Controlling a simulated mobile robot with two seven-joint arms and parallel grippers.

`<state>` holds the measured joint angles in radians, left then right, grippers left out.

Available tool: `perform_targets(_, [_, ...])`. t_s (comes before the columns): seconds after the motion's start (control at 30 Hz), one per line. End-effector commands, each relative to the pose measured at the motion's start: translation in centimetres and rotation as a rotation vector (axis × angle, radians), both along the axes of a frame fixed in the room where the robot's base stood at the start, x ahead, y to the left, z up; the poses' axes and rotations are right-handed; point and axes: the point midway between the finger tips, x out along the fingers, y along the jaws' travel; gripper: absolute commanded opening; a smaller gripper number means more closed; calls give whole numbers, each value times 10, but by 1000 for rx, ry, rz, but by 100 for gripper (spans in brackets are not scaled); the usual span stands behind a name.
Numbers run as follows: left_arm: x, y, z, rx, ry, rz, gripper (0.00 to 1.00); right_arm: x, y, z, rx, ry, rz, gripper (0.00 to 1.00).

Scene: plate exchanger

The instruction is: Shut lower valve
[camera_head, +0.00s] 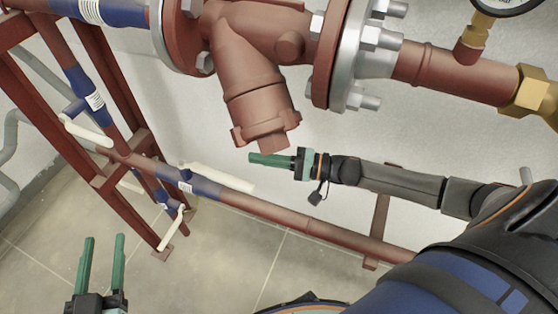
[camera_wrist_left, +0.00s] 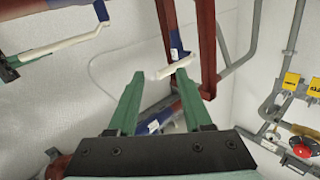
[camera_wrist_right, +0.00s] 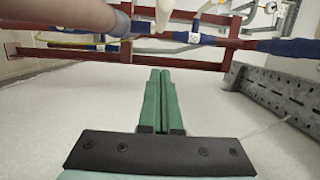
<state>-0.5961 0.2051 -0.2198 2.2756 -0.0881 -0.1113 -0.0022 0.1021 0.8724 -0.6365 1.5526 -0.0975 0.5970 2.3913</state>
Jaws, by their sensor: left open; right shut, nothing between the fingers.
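Several blue valves with long white lever handles sit on the red pipework; which one is the lower valve is not certain. One valve (camera_head: 186,176) is on the low horizontal pipe, its white handle (camera_head: 222,178) lying roughly along the pipe. A lower handle (camera_head: 172,229) slants down near the frame's foot. My left gripper (camera_head: 104,237) is open and empty, left of that handle. In the left wrist view a white handle (camera_wrist_left: 174,68) shows just beyond the open fingertips. My right gripper (camera_head: 252,158) is shut and empty, above the horizontal handle's tip, apparently apart from it.
Another blue valve with a white handle (camera_head: 88,133) is on the upper left pipe. A large red strainer (camera_head: 255,85) hangs just above my right gripper. Red frame posts (camera_head: 110,205) stand at left. A grey perforated rail (camera_wrist_right: 270,92) shows right. The floor (camera_head: 225,255) between the grippers is clear.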

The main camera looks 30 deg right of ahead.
Motion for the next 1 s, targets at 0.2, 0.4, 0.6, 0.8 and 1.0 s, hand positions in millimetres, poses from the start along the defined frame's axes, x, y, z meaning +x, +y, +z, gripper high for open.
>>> perform_targets(0.2, [1, -2, 35, 0, -145, -17, 50, 10, 32, -1, 4, 3, 2, 0])
perform_targets(0.4, [0, -2, 44, 1, -180, -22, 50, -3, 49, -1, 0, 1, 0, 0])
perform_targets(0.6, [0, -3, 47, 0, -193, -23, 50, -6, 53, 0, 0, 1, -1, 0])
perform_targets(0.8, [0, -3, 47, 0, -192, -23, 50, -6, 53, 0, -1, 1, -1, 0])
perform_targets(1.0, [0, -2, 46, -1, -178, -21, 50, -6, 55, 0, 1, 1, -5, 0])
